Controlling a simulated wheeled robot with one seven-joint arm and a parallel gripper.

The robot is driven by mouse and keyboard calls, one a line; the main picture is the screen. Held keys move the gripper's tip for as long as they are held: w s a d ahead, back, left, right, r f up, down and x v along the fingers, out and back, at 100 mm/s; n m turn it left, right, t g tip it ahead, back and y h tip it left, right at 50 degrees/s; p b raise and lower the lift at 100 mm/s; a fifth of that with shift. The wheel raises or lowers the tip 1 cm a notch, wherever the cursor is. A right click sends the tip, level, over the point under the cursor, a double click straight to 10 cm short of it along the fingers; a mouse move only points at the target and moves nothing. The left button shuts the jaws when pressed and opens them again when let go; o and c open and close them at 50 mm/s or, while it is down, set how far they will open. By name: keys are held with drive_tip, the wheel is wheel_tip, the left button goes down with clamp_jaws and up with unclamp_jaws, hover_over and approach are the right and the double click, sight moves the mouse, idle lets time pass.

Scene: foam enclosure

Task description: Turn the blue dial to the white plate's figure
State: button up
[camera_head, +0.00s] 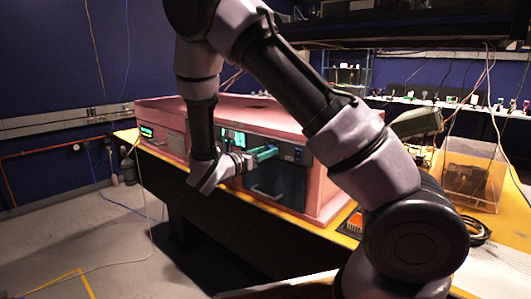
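A pink foam enclosure (315,175) stands on a yellow-topped table, with instrument panels set in its front. My gripper (262,155) is at the front of the enclosure, by a green-lit panel (236,137) and above a dark drawer-like panel with a handle (285,186). A green-tinted part shows at the gripper's end; I cannot tell whether it is a finger or part of the enclosure. The blue dial and the white plate with its figure cannot be made out; my arm covers part of the front. Contact and finger opening are too small to tell.
The yellow tabletop (343,239) has a narrow strip in front of the enclosure. A clear box (467,178) and dark cables (474,229) are at the right. A shelf with small items (440,101) runs behind. Open grey floor (95,235) lies at the left.

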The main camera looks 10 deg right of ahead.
clamp_jaws()
drive_tip(key=shift+m, duration=0.3)
drive_tip(key=m, duration=2.1)
drive_tip(key=shift+a+m, duration=0.1)
drive_tip(key=shift+m, duration=0.3)
drive_tip(key=shift+o, duration=2.4)
unclamp_jaws()
